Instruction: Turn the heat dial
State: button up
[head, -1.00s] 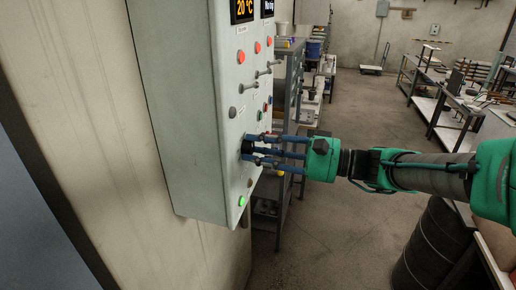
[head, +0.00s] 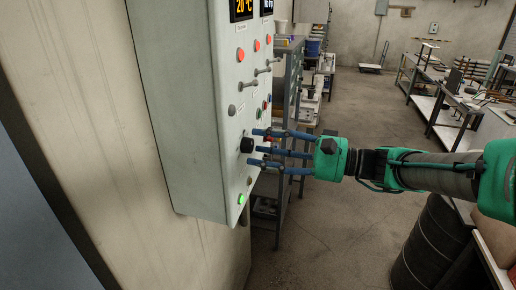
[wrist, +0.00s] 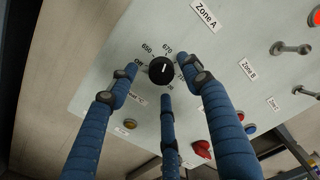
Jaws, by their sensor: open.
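The heat dial is a round black knob (head: 247,145) low on the front of a grey control box (head: 172,110). In the wrist view the dial (wrist: 160,71) carries a short white pointer line, with OFF, 650 and 670 marked around it. My gripper (head: 257,147) has blue fingers and is open. Its fingertips sit just off the panel beside the dial in the head view. In the wrist view the fingers (wrist: 160,85) spread to the left, right and below the dial, with the knob visible between them and apart from them. Part of the scale is hidden by the right finger.
A display (head: 242,9) reads 20 °C. Toggle levers (head: 249,85), red lights (head: 241,54) and a lit green button (head: 241,199) are on the same panel. Shelving (head: 287,100) stands behind the box.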

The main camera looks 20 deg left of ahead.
jog(key=d, duration=1)
jog(key=shift+d, duration=0.15)
jog(key=shift+f, duration=0.1)
jog(key=s+d+f+h+b, duration=0.1)
jog(key=s+d+f+h, duration=0.2)
jog(key=s+f+h, duration=0.3)
jog(key=s+d+f+h+b, duration=0.1)
jog(key=s+d+f+h, duration=0.2)
jog(key=s+f, duration=0.45)
jog(key=s+d+f+t+h+b, duration=0.1)
jog(key=s+d+f+t+h, duration=0.1)
jog(key=d, duration=0.7)
jog(key=s+d+f+n+t+h+b, duration=0.1)
jog(key=s+d+f+t+h, duration=0.1)
jog(key=d+h, duration=0.5)
jog(key=s+d+t, duration=0.1)
jog(key=s+d, duration=0.1)
jog(key=d, duration=0.1)
jog(key=shift+s+d+f+t, duration=0.15)
jog(key=shift+s+f+t, duration=0.05)
jog(key=shift+s+t, duration=0.1)
